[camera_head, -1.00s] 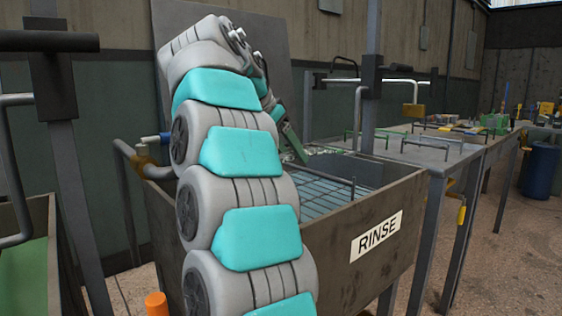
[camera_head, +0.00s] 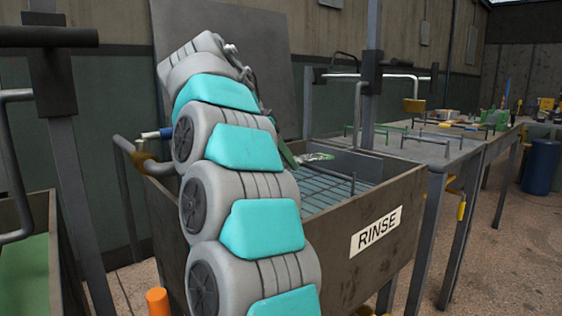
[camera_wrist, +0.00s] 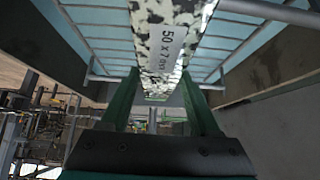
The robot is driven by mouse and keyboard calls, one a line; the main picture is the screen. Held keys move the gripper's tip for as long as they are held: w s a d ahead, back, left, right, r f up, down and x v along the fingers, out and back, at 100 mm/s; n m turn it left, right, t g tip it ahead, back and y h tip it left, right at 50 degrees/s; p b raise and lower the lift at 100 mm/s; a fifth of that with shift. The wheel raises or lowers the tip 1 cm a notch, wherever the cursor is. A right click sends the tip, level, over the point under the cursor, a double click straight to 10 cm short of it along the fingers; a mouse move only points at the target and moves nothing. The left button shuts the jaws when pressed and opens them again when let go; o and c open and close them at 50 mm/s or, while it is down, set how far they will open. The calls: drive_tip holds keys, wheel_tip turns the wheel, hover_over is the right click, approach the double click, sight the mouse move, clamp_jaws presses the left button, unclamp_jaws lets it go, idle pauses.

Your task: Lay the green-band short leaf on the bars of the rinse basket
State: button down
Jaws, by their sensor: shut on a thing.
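My gripper (camera_wrist: 160,78) has green fingers and is shut on a black-and-white speckled leaf (camera_wrist: 153,68) in the wrist view. The leaf has a grey label reading about "50 x 7" and runs off the top of that view. In the head view my arm hides most of the gripper. A speckled bit of the leaf (camera_head: 317,157) shows over the bars (camera_head: 335,186).
The brown tank marked RINSE (camera_head: 330,249) surrounds the basket, its front wall raised. A thin basket handle (camera_head: 345,178) stands near the right. A work table (camera_head: 430,150) with green and dark racks is beyond.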

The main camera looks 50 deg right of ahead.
drive_tip(key=shift+f, duration=0.15)
drive_tip(key=shift+f+b, duration=0.55)
drive_tip(key=shift+b, duration=0.15)
drive_tip(key=shift+c, duration=0.6)
unclamp_jaws()
drive_tip(key=shift+r, duration=0.1)
drive_tip(key=shift+a+r+p, duration=0.15)
drive_tip(key=shift+r+p, duration=0.6)
drive_tip(key=shift+p, duration=0.15)
drive_tip(key=p+v, duration=0.2)
drive_tip(key=v, duration=0.4)
drive_tip(key=shift+w+a+r, duration=0.15)
drive_tip(key=shift+a+r, duration=0.15)
drive_tip(key=shift+a, duration=0.05)
